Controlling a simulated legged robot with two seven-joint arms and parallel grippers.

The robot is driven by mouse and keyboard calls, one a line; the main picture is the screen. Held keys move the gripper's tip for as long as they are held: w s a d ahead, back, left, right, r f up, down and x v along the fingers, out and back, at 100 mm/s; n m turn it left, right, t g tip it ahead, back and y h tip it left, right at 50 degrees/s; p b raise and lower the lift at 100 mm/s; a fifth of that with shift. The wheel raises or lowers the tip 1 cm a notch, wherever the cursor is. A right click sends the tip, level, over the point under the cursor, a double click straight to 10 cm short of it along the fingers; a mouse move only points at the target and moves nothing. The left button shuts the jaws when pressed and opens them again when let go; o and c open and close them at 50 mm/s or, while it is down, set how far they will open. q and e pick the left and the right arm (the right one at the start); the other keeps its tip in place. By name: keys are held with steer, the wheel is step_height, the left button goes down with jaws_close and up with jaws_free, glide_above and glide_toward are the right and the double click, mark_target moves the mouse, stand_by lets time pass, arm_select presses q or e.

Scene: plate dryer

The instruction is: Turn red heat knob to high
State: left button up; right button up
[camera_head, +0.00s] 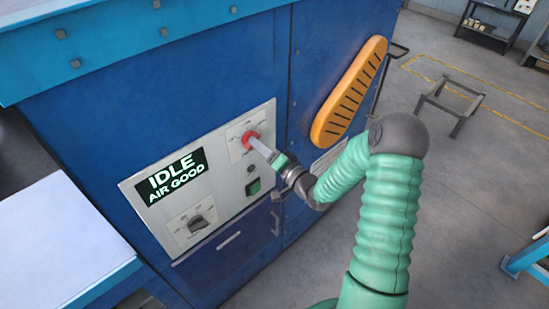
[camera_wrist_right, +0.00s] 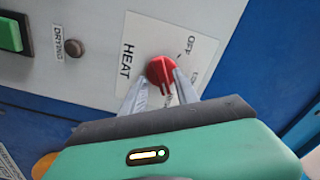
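The red heat knob (camera_head: 250,138) is on the light control panel of the blue machine. In the right wrist view the knob (camera_wrist_right: 161,71) sits beside the word HEAT, with OFF printed at its upper right; other labels are partly hidden. My right gripper (camera_head: 262,148) reaches the knob from the right. In the wrist view its two grey fingertips (camera_wrist_right: 162,82) are apart, one on each side of the knob and very close to it. I cannot tell whether both press on it. My left gripper is not in view.
The display (camera_head: 172,178) reads IDLE, AIR GOOD. A black selector knob (camera_head: 197,222) and a green button (camera_head: 253,187) are on the same panel. A slotted orange cover (camera_head: 349,90) projects from the machine above my right forearm. A white-topped table (camera_head: 50,240) stands at left.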

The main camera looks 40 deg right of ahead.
steer(key=s+d, duration=0.1)
steer(key=s, duration=1.4)
steer(key=shift+s+d+f, duration=0.15)
steer(key=shift+s+d, duration=0.1)
steer(key=shift+s, duration=0.1)
